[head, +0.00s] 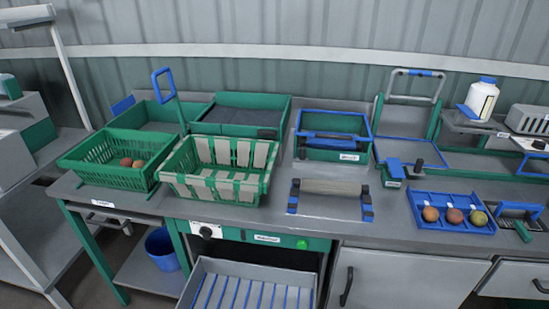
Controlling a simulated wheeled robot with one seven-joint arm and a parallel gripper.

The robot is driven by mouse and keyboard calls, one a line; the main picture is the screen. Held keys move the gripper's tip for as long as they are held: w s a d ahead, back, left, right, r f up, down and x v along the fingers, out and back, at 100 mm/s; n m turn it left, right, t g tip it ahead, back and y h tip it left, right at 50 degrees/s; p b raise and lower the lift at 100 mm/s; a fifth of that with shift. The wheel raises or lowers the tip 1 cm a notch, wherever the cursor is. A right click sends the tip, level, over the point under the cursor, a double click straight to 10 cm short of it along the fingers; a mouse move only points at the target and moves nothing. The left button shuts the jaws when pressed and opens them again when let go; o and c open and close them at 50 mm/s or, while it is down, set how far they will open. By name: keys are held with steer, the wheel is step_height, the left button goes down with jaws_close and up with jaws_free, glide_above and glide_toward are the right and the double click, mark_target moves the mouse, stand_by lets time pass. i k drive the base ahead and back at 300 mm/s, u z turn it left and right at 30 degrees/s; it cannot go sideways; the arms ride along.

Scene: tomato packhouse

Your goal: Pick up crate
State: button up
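A green slatted crate (84,173) stands at the left end of the counter, with a few reddish-brown tomatoes (132,162) inside. Right beside it stands a second green crate (262,187) with pale strips across its walls; its floor is partly hidden by its front wall. Both crates sit upright on the grey counter. I cannot tell which crate the task means. My gripper is not visible in the head view.
Green bins (290,104) stand behind the crates, with a blue handle (163,84) rising between. A blue-rimmed green box (333,154), a grey bar on blue-tipped supports (330,187) and a blue tray (448,226) with three fruits lie to the right. A blue bucket (162,250) is below.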

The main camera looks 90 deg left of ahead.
mark_target(222, 183)
steer(key=u, duration=3.4)
